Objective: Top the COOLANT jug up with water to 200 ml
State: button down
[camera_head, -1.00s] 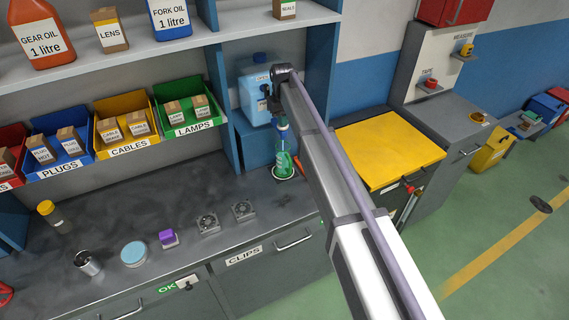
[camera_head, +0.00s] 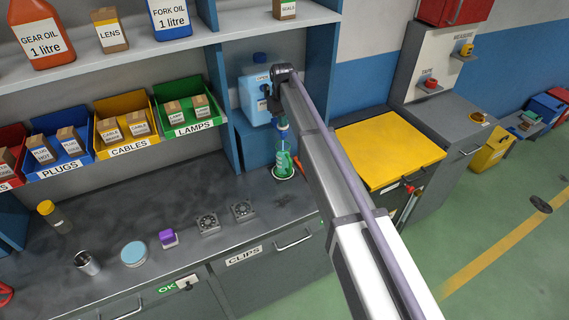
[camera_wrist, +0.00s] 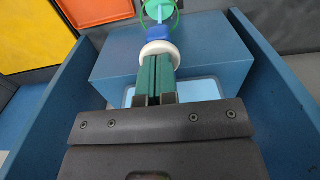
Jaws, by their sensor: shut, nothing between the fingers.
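The jug (camera_head: 284,162) stands on the counter on a green-rimmed round base; it looks green, with no readable level or label. Its top also shows as a teal shape at the top of the wrist view (camera_wrist: 157,9). A light-blue water container (camera_head: 253,92) sits on a blue block (camera_head: 255,143) behind it. In the wrist view a blue part with a white collar (camera_wrist: 159,48) lies between my fingertips and the jug. My gripper (camera_wrist: 157,62) is shut and empty, its green fingers reaching to this collar; I cannot tell whether they touch. My arm partly hides this area in the head view.
A blue upright panel (camera_head: 318,75) stands right of the container. Bins of lamps (camera_head: 190,112) and cables (camera_head: 125,130) are to the left. Two small fans (camera_head: 208,222), a purple item (camera_head: 168,238) and a round tin (camera_head: 133,254) lie on the counter. A yellow surface (camera_head: 388,152) is right.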

notch_tip(320, 180, up, 6)
jog(key=p, duration=0.6)
jog(key=shift+r, duration=0.2)
jog(key=shift+f, duration=0.2)
jog(key=s+d+f+m+b, duration=0.2)
jog(key=s+d+f+b, duration=0.4)
jog(key=s, duration=0.6)
jog(key=s+d+f+m+b, duration=0.2)
jog(key=s+d+f+b, duration=0.4)
jog(key=s+d, duration=0.4)
jog(key=s+d+f+m+b, duration=0.2)
jog(key=s+d+f+b, duration=0.4)
jog(key=s, duration=0.9)
jog(key=shift+d, duration=0.95)
